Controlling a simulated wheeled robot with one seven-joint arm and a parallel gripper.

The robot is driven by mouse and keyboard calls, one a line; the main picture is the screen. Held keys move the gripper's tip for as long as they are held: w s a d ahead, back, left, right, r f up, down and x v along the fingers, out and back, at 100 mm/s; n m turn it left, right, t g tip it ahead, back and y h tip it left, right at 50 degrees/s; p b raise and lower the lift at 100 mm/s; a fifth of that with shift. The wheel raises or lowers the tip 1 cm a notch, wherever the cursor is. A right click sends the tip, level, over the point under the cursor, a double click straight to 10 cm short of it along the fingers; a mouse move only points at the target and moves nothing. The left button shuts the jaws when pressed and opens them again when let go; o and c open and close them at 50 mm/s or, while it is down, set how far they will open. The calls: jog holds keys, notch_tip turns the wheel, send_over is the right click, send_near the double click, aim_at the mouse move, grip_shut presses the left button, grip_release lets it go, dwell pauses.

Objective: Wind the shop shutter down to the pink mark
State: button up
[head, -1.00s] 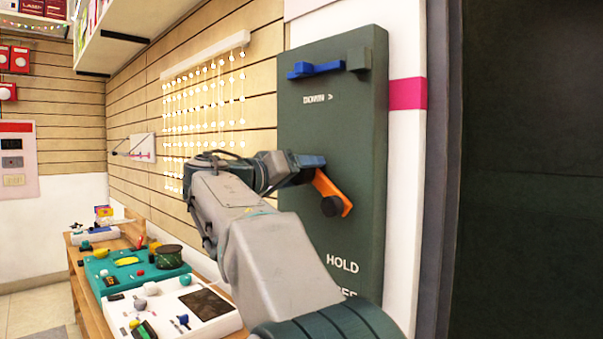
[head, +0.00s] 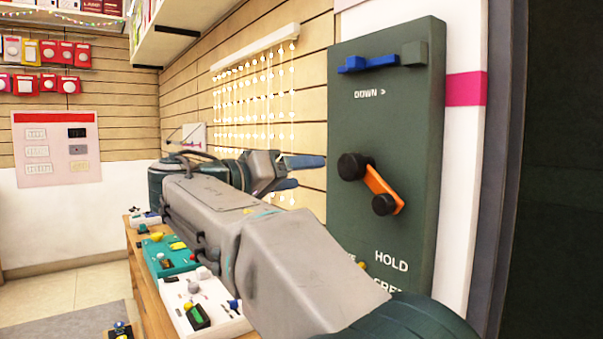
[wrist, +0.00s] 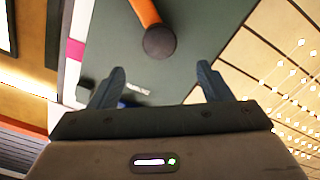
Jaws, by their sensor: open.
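The dark green winder panel (head: 390,120) stands on the wall. A blue bar (head: 368,63) lies level beside a grey block (head: 413,53) above "DOWN >". The pink mark (head: 466,88) is on the white post right of the panel. My gripper (head: 308,173) is open and empty, left of the crank and apart from it. I cannot make out the shutter's lower edge.
A dark surface (head: 555,180) fills the right side behind a grey post. A wooden bench with a teal tray (head: 165,258) and a white tray (head: 190,315) stands below my arm. My arm partly hides the lower panel, near "HOLD".

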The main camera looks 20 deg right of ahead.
aim_at(346, 168)
jog(key=w+a+n+p, duration=0.2)
jog(key=w+n+p, duration=0.4)
jog(key=n+p, duration=1.45)
jog(key=s+d+n+p, duration=0.4)
jog(key=s+n+p, duration=0.2)
jog(key=n+p, duration=1.35)
jog(key=w+d+m+p, duration=0.1)
jog(key=d+p, duration=0.1)
jog(key=d, duration=0.2)
jog(key=w+d+m+p, duration=0.1)
jog(key=d+p, duration=0.1)
jog(key=d, duration=0.2)
jog(key=w+d+m+p, duration=0.1)
jog(key=d+m+p, duration=0.1)
jog(key=d, duration=0.2)
jog(key=shift+w+d+r+p, duration=0.2)
jog(key=shift+w+p, duration=0.1)
jog(key=shift+p, duration=0.05)
